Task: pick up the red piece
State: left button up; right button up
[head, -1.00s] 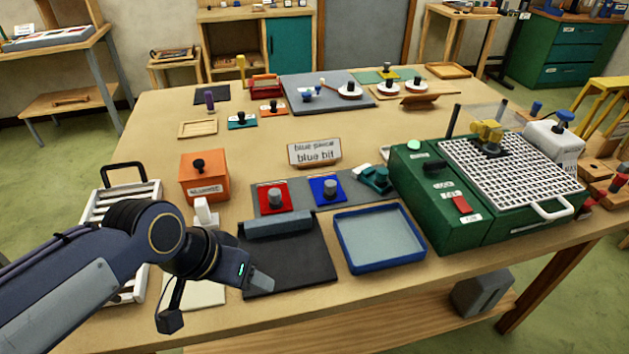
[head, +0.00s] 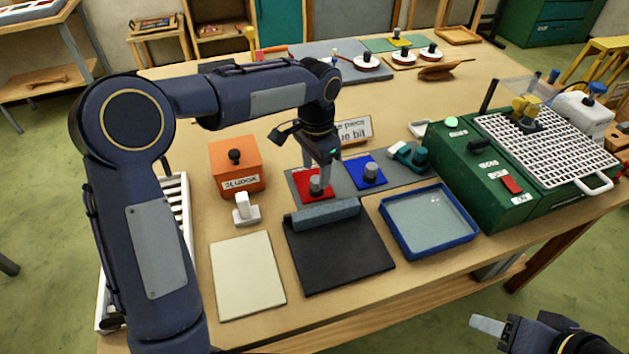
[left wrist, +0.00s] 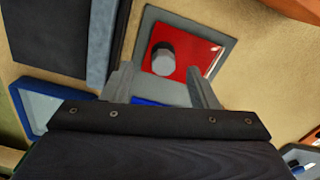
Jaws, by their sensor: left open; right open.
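The red piece (head: 316,186) is a flat red square with a grey knob on top. It lies on a grey mat (head: 341,188) left of the blue piece (head: 367,173). My left gripper (head: 321,172) points down over the red piece, its fingers open and near the knob. In the left wrist view the red piece (left wrist: 187,68) shows just beyond the open left fingers (left wrist: 163,80), with its knob not clearly between them. Whether a finger touches it, I cannot tell. My right gripper (head: 487,325) is at the lower right, off the table's front edge, holding nothing visible.
A black pad with a grey bar (head: 345,250) lies in front of the red piece, and a blue-rimmed tray (head: 474,237) to its right. An orange box (head: 236,165) and a white-handled tool (head: 245,210) stand left. A green machine (head: 490,190) stands right.

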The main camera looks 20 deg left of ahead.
aim_at(316, 179)
pick_arm(q)
jog(key=f, duration=0.4)
jog(key=shift+w+p, duration=0.3)
jog(key=shift+w, duration=0.05)
jog(key=shift+f, duration=0.5)
jog(key=c, duration=1)
jog(key=shift+r, duration=0.15)
jog(key=shift+r, duration=0.55)
jog(key=s+d+r+b, duration=0.1)
jog(key=s+d+r, duration=0.7)
jog(key=d+r, duration=0.3)
jog(key=shift+s+r+b, duration=0.2)
jog(key=shift+r+b, duration=0.15)
jog(key=shift+b, duration=0.05)
